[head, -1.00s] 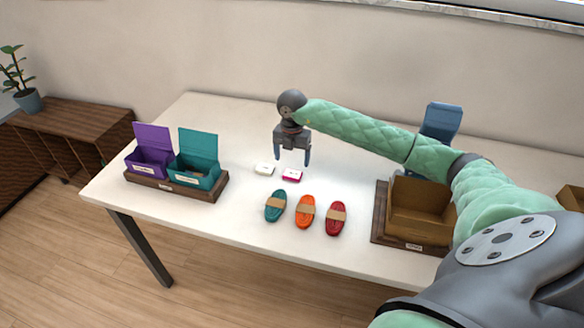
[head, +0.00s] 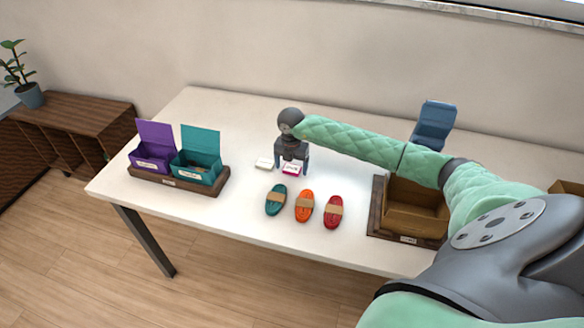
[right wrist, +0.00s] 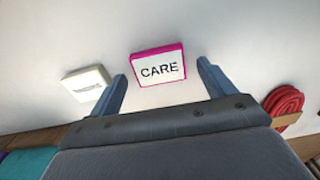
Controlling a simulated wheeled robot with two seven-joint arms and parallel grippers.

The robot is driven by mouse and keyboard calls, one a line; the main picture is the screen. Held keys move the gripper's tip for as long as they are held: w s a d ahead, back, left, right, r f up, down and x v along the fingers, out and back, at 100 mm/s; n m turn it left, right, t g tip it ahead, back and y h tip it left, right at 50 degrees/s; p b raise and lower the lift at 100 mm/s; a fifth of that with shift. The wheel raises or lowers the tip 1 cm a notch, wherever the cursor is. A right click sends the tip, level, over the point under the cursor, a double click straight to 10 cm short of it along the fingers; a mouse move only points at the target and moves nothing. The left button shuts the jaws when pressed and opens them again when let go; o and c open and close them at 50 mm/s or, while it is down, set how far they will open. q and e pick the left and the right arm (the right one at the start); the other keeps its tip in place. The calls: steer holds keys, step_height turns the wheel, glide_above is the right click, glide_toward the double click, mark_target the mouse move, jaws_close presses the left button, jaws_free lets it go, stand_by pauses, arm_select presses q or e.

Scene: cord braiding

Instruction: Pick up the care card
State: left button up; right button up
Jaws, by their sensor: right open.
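The care card (right wrist: 158,68) is a small white block with a pink edge and the word CARE on top. It lies flat on the white table, and in the head view the card (head: 291,169) shows between the fingers of my right gripper (head: 292,171). In the right wrist view my right gripper (right wrist: 163,82) is open, with one finger on each side of the card and a gap to each. I cannot tell how far the fingertips are above the table. My left gripper is not in view.
A second white block (head: 264,163) lies just left of the card. Teal (head: 276,200), orange (head: 304,206) and red (head: 333,212) cord bundles lie in front. Purple (head: 152,157) and teal (head: 196,167) open boxes stand left. A brown box (head: 415,220) stands right, with a blue stand (head: 434,126) behind.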

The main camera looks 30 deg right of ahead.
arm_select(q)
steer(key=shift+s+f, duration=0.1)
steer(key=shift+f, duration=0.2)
arm_select(e)
steer(key=shift+f, duration=0.2)
steer(key=c, duration=1)
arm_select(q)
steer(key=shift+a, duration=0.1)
arm_select(e)
steer(key=shift+c, duration=0.3)
